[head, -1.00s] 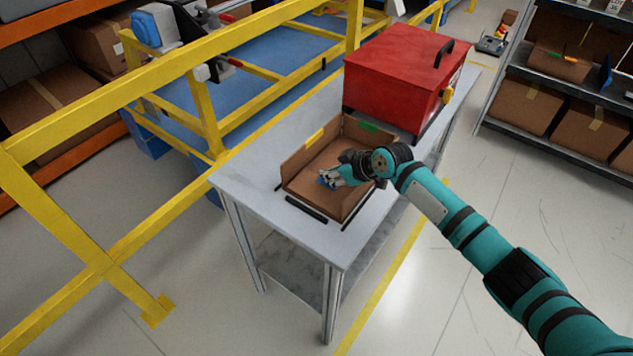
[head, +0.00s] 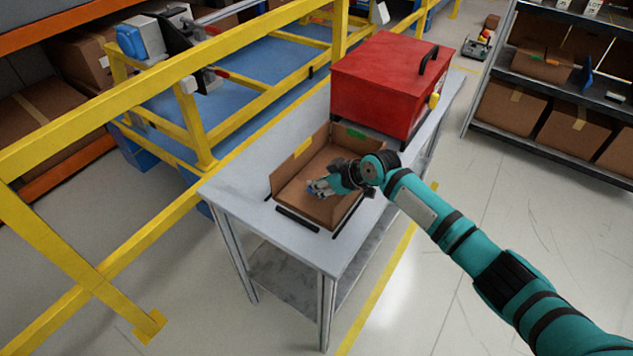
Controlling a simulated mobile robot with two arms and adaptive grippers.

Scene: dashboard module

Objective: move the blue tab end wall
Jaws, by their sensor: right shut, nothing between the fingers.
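An open cardboard box (head: 290,184) lies on a grey table. Its left wall stands up with a yellow tab (head: 303,146), and its back wall stands up with a green tab (head: 355,134). No upright wall shows at its near side. My right gripper (head: 314,188) is shut and empty, low over the box floor. A small bit of blue shows at its fingertips; I cannot tell if it is the blue tab, and the hand hides part of this area. The left gripper is out of view.
A red case (head: 380,90) with a black handle stands behind the box on the table (head: 245,190). Black strips (head: 298,220) lie along the box's near edges. A yellow rail (head: 180,85) runs along the left. Shelves with boxes (head: 510,105) stand at the right.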

